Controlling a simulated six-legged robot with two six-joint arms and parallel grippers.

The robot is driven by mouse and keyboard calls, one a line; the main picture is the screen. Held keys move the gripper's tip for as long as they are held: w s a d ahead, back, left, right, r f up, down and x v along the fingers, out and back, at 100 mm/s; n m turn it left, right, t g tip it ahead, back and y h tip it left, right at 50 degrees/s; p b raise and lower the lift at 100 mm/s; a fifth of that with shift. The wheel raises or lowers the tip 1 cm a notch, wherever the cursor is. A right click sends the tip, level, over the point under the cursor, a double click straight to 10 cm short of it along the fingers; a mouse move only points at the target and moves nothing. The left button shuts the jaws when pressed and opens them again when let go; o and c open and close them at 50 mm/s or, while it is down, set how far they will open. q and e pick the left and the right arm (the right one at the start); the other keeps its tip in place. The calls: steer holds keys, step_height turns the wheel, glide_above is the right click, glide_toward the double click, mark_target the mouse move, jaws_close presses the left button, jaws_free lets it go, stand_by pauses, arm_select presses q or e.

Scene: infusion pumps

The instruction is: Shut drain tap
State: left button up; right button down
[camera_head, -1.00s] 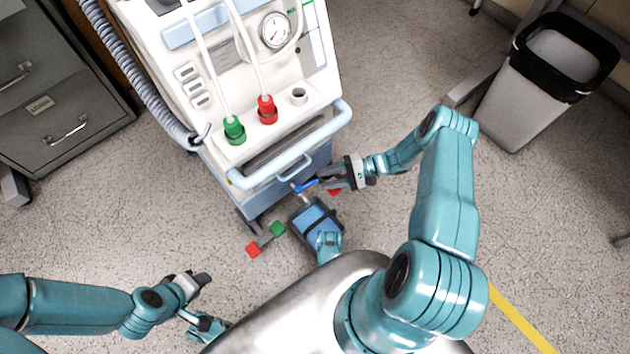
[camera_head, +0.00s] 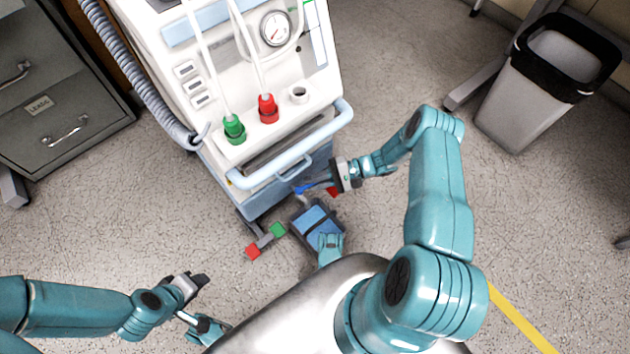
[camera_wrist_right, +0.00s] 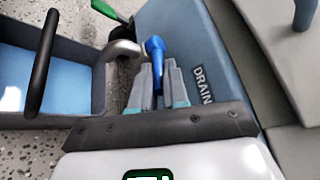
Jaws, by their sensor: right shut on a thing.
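The drain tap's blue lever (camera_wrist_right: 155,48) stands between my right fingertips in the right wrist view, beside the word DRAIN on the blue panel. Its pale curved spout (camera_wrist_right: 121,49) lies to the left, at the bucket's edge. My right gripper (camera_wrist_right: 157,76) is shut on the lever. In the head view the lever (camera_head: 304,188) shows low at the machine's front, with my right gripper (camera_head: 323,183) reaching it from the right. Part of the lever is hidden by the fingers. My left gripper (camera_head: 203,281) is away at lower left; its jaw gap is unclear.
The white machine (camera_head: 315,120) has a pale blue front rail (camera_head: 300,150) above the tap. A bin (camera_head: 530,105) stands at right; floor there is open.

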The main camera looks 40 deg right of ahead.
steer(key=shift+w+n+g+y, duration=0.4)
steer(key=shift+w+n+g, duration=0.05)
steer(key=shift+n+g, duration=0.6)
steer(key=shift+d, duration=0.1)
steer(key=c, duration=1.1)
jaws_free()
